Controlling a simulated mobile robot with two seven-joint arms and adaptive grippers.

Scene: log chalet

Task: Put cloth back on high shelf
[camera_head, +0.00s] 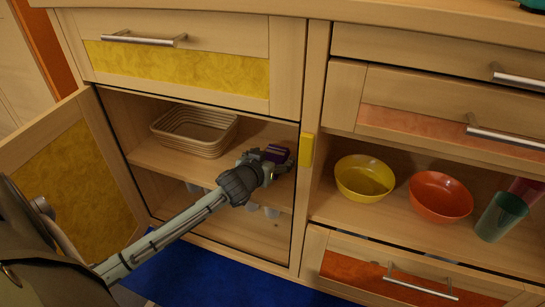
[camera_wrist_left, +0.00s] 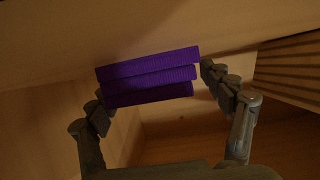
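The folded purple cloth (camera_head: 277,153) is inside the open cabinet, at the right part of its upper shelf (camera_head: 158,157). My left gripper (camera_head: 268,160) reaches in from the left and has the cloth between its fingers. In the left wrist view the cloth (camera_wrist_left: 150,77) shows as a stack of several purple layers, with a finger against each end. The cloth is at or just above the shelf surface; I cannot tell whether it bears on it. My right gripper is not in view.
A woven basket (camera_head: 193,133) stands on the same shelf, left of the cloth. The open cabinet door (camera_head: 66,176) is at the left. Glasses stand below the shelf.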

